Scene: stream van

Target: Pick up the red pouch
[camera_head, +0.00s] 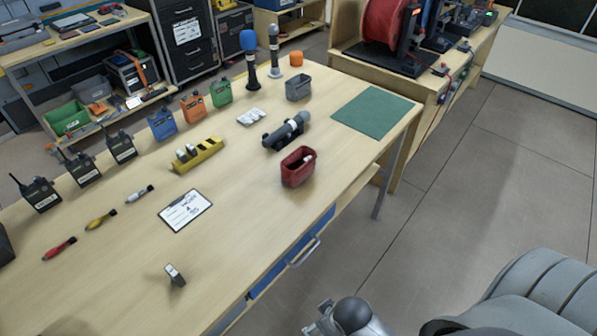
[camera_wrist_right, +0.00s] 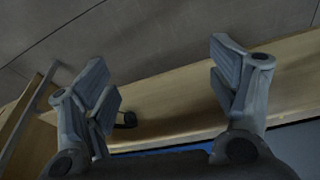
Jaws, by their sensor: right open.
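The red pouch (camera_head: 298,168) stands upright on the wooden workbench (camera_head: 245,215), near its right edge, in the head view. It is open at the top, and a small pale item shows inside. My right gripper (camera_wrist_right: 163,72) shows in the right wrist view with its two fingers wide apart and nothing between them. It is beside the bench edge, and the red pouch does not show in that view. In the head view, part of my right arm is at the bottom, off the bench and apart from the pouch. My left gripper is not in view.
A dark microphone (camera_head: 287,131) in a holder lies just behind the pouch. A grey pouch (camera_head: 298,88), a green mat (camera_head: 373,112), a yellow rack (camera_head: 198,155) and a clipboard (camera_head: 186,210) are also on the bench. Blue drawers (camera_head: 290,255) are below its edge.

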